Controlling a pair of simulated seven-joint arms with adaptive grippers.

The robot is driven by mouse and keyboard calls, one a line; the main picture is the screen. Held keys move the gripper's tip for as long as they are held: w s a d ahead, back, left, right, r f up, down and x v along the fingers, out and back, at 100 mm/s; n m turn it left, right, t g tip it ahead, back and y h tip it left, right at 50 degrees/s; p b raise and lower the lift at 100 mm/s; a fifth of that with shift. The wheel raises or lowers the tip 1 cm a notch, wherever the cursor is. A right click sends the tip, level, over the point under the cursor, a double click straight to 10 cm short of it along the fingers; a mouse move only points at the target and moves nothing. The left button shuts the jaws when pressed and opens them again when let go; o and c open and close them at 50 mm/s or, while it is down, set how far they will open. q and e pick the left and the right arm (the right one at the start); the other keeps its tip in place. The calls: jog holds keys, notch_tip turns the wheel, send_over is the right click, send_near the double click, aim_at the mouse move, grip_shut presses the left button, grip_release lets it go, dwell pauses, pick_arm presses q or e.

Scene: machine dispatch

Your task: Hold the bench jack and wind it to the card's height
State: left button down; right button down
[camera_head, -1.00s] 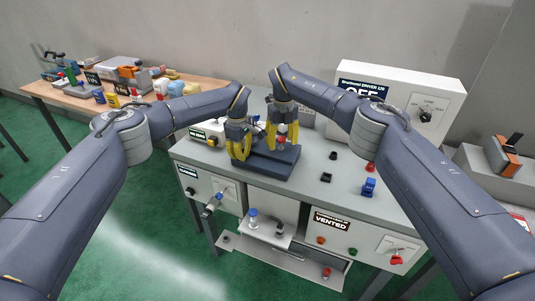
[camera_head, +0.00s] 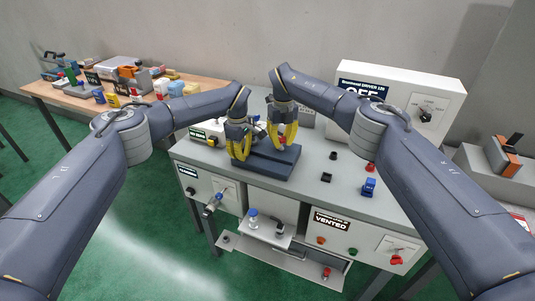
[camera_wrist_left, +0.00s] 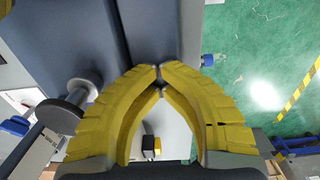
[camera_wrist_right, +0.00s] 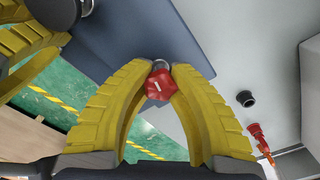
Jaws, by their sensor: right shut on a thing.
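The bench jack (camera_head: 262,166) is a dark blue-grey block on the grey bench, under both grippers. Its dark body also fills the top of the left wrist view (camera_wrist_left: 90,30) and the right wrist view (camera_wrist_right: 125,35). My right gripper (camera_head: 283,148) points down at the jack's right part. In the right wrist view its yellow fingertips are shut on a red knob (camera_wrist_right: 160,85) with a white mark. My left gripper (camera_head: 239,156) is at the jack's left part. In the left wrist view its fingertips (camera_wrist_left: 161,67) meet over the jack's edge with nothing clear between them. I cannot pick out the card.
A white driver box (camera_head: 400,95) stands at the bench's back right. A blue part (camera_head: 369,187) and several small black and red knobs sit on the bench's right. A low tray (camera_head: 280,255) juts from the front. A wooden table (camera_head: 130,100) with many parts is at back left.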

jog(key=m, duration=0.4)
jog(key=shift+r, duration=0.1)
jog(key=shift+m, duration=0.5)
jog(key=shift+a, duration=0.1)
jog(key=shift+m, duration=2.5)
jog(key=shift+a, duration=0.1)
jog(key=shift+m, duration=0.6)
jog(key=m, duration=0.3)
jog(key=shift+m, duration=0.3)
jog(key=shift+a, duration=0.1)
